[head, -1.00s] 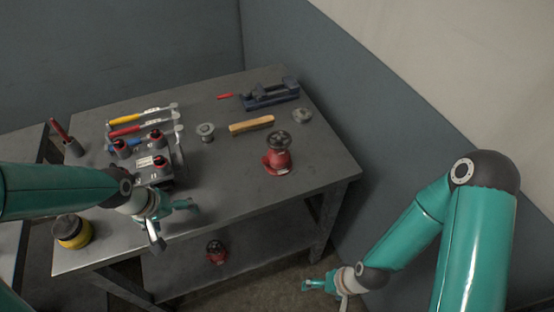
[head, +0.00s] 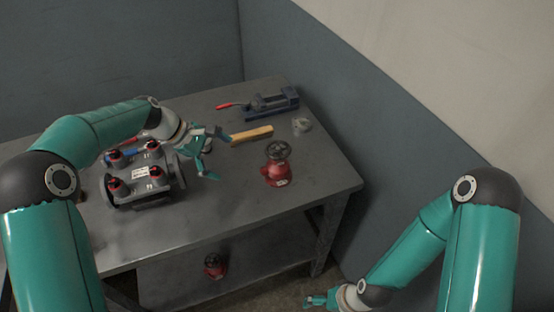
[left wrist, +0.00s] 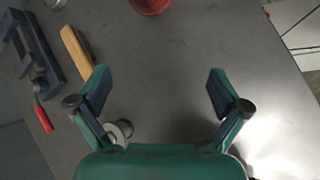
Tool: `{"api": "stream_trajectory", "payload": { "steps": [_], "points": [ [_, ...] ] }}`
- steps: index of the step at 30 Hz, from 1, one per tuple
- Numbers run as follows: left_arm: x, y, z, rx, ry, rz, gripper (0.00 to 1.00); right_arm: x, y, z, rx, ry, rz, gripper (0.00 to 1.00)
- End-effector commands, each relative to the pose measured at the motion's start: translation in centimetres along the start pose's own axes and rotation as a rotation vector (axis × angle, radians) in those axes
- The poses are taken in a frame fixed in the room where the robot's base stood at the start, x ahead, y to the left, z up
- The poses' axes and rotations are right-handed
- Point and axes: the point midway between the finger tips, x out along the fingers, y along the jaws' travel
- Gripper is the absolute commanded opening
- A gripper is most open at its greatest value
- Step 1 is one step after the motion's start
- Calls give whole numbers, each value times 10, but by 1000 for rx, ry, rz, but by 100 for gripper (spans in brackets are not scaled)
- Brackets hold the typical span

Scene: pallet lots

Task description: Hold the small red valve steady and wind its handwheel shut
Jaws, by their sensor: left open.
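A red valve (head: 277,172) with a dark handwheel (head: 279,150) on top stands upright on the table, right of centre. Its red body also shows cut off at the top edge of the left wrist view (left wrist: 150,4). A second, similar red valve (head: 215,266) is on the lower shelf and looks smaller. My left gripper (head: 217,155) is open and empty above the table, left of the upper valve and apart from it; its spread fingers show in the left wrist view (left wrist: 158,84). My right gripper (head: 318,300) is low at the bottom edge, away from both valves; its jaws are unclear.
A grey block with several red-topped fittings (head: 140,187) sits left, beneath my left arm. A wooden bar (head: 252,136), a blue vise (head: 272,104) and a small grey part (head: 301,125) lie behind the upper valve. The table front (head: 235,210) is clear.

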Motion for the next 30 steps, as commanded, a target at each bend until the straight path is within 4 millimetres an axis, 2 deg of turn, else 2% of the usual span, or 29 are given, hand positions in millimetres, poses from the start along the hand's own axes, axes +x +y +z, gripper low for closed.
{"api": "stream_trajectory", "payload": {
  "steps": [1,6,12,20,30],
  "points": [
    [11,4,2,-80,-75,-14,100,-5,-2,0,0,0,0,96],
    [33,15,14,-276,-292,-44,100,-11,-4,0,0,0,0,96],
    [42,21,21,-376,-424,-62,100,-14,-5,0,0,0,0,96],
    [59,21,28,-388,-445,-67,100,-4,-2,0,0,0,0,96],
    [102,22,48,-386,-443,-67,100,17,6,0,0,0,0,96]
  ]
}}
